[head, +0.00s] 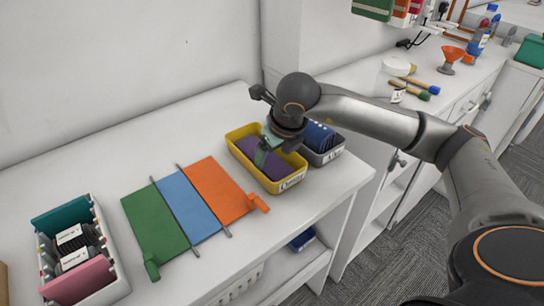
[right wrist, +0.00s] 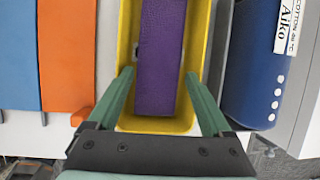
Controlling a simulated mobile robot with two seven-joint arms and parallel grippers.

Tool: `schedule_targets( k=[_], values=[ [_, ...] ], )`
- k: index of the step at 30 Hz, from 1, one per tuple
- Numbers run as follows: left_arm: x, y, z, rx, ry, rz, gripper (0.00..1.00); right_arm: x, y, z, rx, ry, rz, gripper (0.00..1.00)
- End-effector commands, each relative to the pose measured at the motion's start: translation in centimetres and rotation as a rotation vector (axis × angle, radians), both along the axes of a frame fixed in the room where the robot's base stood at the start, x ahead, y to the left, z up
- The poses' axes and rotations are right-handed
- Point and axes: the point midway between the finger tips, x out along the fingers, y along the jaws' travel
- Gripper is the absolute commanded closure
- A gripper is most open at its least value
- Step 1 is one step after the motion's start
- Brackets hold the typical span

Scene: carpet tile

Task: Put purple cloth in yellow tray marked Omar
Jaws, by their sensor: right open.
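The purple cloth (right wrist: 161,60) lies folded lengthwise inside the yellow tray (right wrist: 126,40), with yellow rim showing around it. In the head view the purple cloth (head: 256,152) also shows in the yellow tray (head: 283,186), whose white front label appears to read Omar. My right gripper (head: 262,156) is over the tray. In the right wrist view its green fingers (right wrist: 158,85) are spread apart on either side of the cloth's near end, and nothing is held between them. My left gripper is not in view.
A grey tray (head: 332,155) with a blue roll (right wrist: 257,70) labelled Aiko stands close on the right. A green, blue and orange folding panel (head: 190,208) lies to the left. A white box (head: 112,278) with cards stands at the far left. Bare counter lies behind.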

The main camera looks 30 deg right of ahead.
Motion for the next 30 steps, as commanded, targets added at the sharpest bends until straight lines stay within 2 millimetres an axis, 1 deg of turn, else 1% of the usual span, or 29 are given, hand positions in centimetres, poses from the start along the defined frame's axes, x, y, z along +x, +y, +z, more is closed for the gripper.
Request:
schedule_targets(
  k=[1,6,9,13,15,19,30],
  values=[
    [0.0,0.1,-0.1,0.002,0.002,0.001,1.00,-0.4,0.0,1.2,0.000,-0.005,0.002,0.17],
    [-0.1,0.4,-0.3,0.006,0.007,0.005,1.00,-1.9,0.3,4.7,-0.001,-0.006,0.001,0.17],
    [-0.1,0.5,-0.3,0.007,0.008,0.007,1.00,-2.7,0.4,6.5,-0.001,-0.006,0.002,0.17],
    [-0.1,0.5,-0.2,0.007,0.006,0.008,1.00,-3.5,0.5,8.2,0.000,-0.003,0.000,0.17],
    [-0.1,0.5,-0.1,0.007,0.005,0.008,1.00,-3.7,0.5,8.8,-0.001,-0.003,0.001,0.17],
    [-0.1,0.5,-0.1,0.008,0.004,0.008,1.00,-4.0,0.6,9.2,-0.001,0.000,0.001,0.17],
    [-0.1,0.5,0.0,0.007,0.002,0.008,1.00,-4.0,0.6,9.2,-0.001,0.000,0.001,0.17]
  ],
)
